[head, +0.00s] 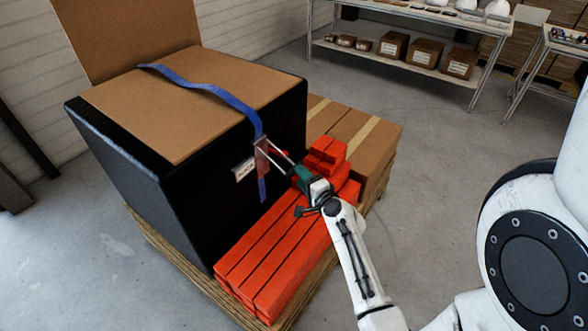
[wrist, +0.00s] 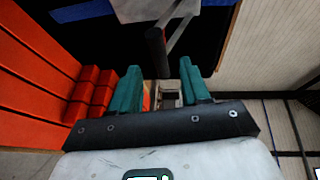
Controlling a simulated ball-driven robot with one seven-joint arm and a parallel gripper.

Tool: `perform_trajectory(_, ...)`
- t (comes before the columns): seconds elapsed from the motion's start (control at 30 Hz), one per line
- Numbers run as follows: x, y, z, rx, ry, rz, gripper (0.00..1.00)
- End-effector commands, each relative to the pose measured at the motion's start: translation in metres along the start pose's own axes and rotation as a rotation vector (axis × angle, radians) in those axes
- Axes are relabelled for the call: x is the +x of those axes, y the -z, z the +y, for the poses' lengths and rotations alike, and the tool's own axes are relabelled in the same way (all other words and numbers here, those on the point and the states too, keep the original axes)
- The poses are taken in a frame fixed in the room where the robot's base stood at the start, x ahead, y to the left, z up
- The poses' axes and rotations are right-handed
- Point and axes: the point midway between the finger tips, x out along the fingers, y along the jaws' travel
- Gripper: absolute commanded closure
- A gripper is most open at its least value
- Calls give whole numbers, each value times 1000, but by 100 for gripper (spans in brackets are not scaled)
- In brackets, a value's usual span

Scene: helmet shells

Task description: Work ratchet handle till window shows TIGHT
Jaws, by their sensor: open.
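The ratchet (head: 261,158) sits on the black case's near side, on a blue strap (head: 200,84) that runs over the lid and hangs below it. Two pale metal bars of its handle (head: 279,153) stick out toward my gripper (head: 298,178). In the wrist view, the handle's dark grip (wrist: 156,52) points in between the two teal fingers of my gripper (wrist: 160,82). The fingers stand apart, with gaps showing beside the grip. A small pale plate (head: 244,169) left of the ratchet bears dark marks too small to read; I cannot tell whether it is the window.
The black case (head: 190,165) stands on a wooden pallet (head: 190,262). Long orange-red blocks (head: 275,255) lie in front of it, with shorter stacked ones (head: 326,155) close behind my gripper. Cardboard boxes (head: 360,140) share the pallet.

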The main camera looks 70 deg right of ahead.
Motion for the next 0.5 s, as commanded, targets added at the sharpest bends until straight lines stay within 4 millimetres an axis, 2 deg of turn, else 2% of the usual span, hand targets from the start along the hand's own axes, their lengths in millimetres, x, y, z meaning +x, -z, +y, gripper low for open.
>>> perform_trajectory(0.03, 10, 1, -2, -1, 1, 0, 54)
perform_trajectory(0.2, 36, 0, -1, -1, 1, 0, 54)
perform_trajectory(0.5, 53, 0, 0, -2, -1, 0, 54)
